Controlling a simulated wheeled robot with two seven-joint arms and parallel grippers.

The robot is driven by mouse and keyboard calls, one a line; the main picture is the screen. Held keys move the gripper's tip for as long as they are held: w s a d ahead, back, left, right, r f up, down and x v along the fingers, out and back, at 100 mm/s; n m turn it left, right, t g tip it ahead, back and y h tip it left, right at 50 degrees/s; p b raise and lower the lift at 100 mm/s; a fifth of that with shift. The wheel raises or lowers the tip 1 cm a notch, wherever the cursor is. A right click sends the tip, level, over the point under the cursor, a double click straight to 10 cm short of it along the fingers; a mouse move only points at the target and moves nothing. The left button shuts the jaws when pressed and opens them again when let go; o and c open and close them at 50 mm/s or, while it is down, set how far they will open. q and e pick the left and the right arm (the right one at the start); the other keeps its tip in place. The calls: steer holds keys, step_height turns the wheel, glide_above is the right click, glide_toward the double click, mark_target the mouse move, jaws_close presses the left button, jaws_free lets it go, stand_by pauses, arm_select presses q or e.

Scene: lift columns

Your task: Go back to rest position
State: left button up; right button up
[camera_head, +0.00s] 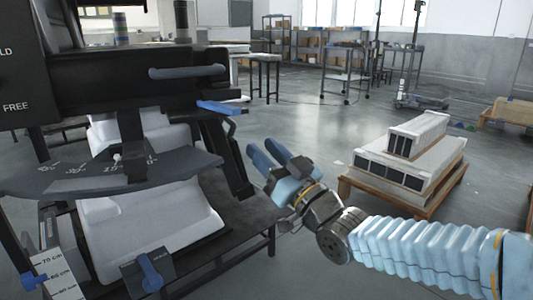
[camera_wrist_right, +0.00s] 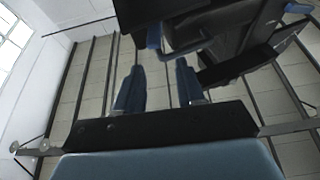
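My right gripper (camera_head: 268,158) reaches in from the right on a light blue sleeved arm. Its two blue fingers are apart with nothing between them. In the right wrist view the two fingers (camera_wrist_right: 160,90) are spread, with dark machine parts just beyond them. The black machine (camera_head: 120,80) with a curved angle scale (camera_head: 110,172) fills the left side of the head view. A blue lever (camera_head: 217,107) sticks out on its right, a little above and left of the right gripper, apart from it. My left gripper is not in view.
A blue knob (camera_head: 150,272) sits low on the machine. White panels stacked on a wooden pallet (camera_head: 400,195) stand on the floor beyond my right arm. Shelves and a cart (camera_head: 345,72) are at the back. The floor between is clear.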

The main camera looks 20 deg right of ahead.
stand_by(0.7)
steer(key=w+a+f+m+g+h, duration=0.1)
steer(key=w+f+g, duration=0.15)
steer(key=f, duration=0.55)
steer(key=w+a+f+m+g+h, duration=0.15)
steer(key=w+f, duration=0.25)
steer(key=f, duration=0.5)
step_height(320, 180, down, 21)
steer(key=s+a+m+g, duration=0.1)
steer(key=s+a+g, duration=0.15)
steer(key=g, duration=0.45)
steer(key=s+a+f+m+g, duration=0.1)
steer(key=s+a+f+g, duration=0.3)
steer(key=s+f, duration=0.7)
steer(key=s+a+f+m+g, duration=0.1)
steer(key=s+a+f+g, duration=0.1)
steer(key=s+f+g, duration=0.65)
step_height(320, 180, up, 10)
steer(key=t+p, duration=0.3)
steer(key=p, duration=1.2)
steer(key=shift+s+a+r, duration=0.15)
steer(key=shift+s+a, duration=0.05)
steer(key=shift+a, duration=0.05)
